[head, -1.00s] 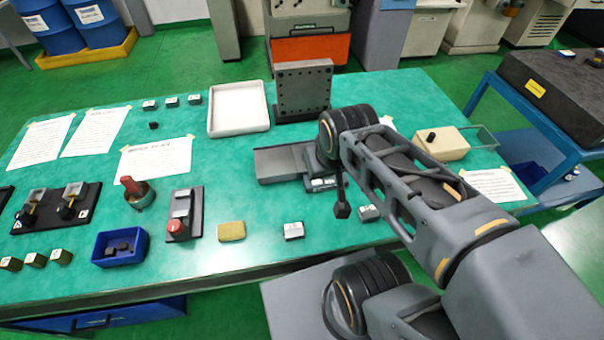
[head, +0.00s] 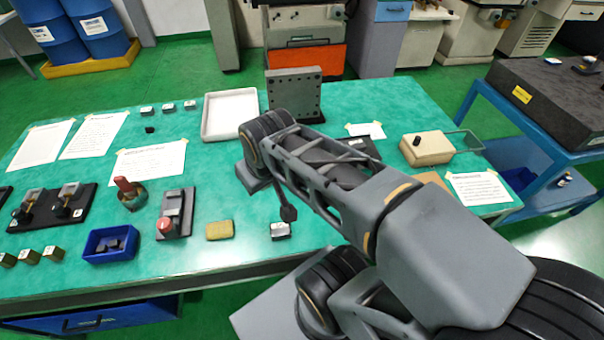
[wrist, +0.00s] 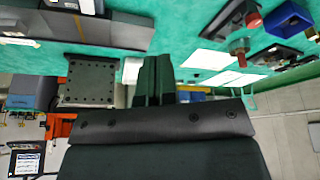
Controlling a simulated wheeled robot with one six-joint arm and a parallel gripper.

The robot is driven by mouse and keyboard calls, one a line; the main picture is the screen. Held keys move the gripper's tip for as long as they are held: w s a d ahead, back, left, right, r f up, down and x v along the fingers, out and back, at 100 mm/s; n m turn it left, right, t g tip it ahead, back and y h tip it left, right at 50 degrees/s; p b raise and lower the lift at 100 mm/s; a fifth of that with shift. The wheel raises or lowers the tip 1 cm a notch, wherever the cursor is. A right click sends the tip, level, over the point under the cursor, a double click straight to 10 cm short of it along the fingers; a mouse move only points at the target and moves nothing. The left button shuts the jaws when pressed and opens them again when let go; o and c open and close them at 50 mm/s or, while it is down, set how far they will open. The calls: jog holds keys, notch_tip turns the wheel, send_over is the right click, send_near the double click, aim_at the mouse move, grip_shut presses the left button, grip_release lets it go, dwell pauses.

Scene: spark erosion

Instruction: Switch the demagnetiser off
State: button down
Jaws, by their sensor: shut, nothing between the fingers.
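I cannot tell for sure which device is the demagnetiser. A beige box (head: 428,150) with a black knob on top stands at the right of the green table. A dark panel (head: 187,222) with a red button and a grey upper part lies at the front left; its red button also shows in the wrist view (wrist: 252,19). My gripper (wrist: 155,62) shows in the wrist view as dark fingers held together, empty, with the table behind them. It touches neither device there.
A white tray (head: 206,130) and an upright drilled plate (head: 318,97) stand at the back. A blue bin (head: 95,256), a red-topped part (head: 131,200), a yellow block (head: 219,230) and a small block (head: 280,236) lie along the front. My arm hides the table's centre.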

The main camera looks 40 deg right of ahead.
jog(key=w+d+f+n+g+b, duration=0.1)
jog(key=w+d+f+n+b, duration=0.1)
jog(key=d, duration=0.4)
jog(key=w+d+f+n+g+b, duration=0.1)
jog(key=w+d+f+n+b, duration=0.2)
jog(key=d+n, duration=0.3)
jog(key=w+d+f+n+g+b, duration=0.1)
jog(key=w+d+f+n+b, duration=0.2)
jog(key=d, duration=0.4)
jog(key=shift+w+f+n, duration=0.6)
jog(key=shift+w+f, duration=0.1)
jog(key=shift+w, duration=0.4)
jog(key=shift+d, duration=0.1)
jog(key=f, duration=0.4)
jog(key=w+f, duration=0.1)
jog(key=f, duration=0.4)
jog(key=f+b, duration=0.1)
jog(key=f, duration=0.4)
jog(key=shift+w+d, duration=0.25)
jog(key=shift+d, duration=0.1)
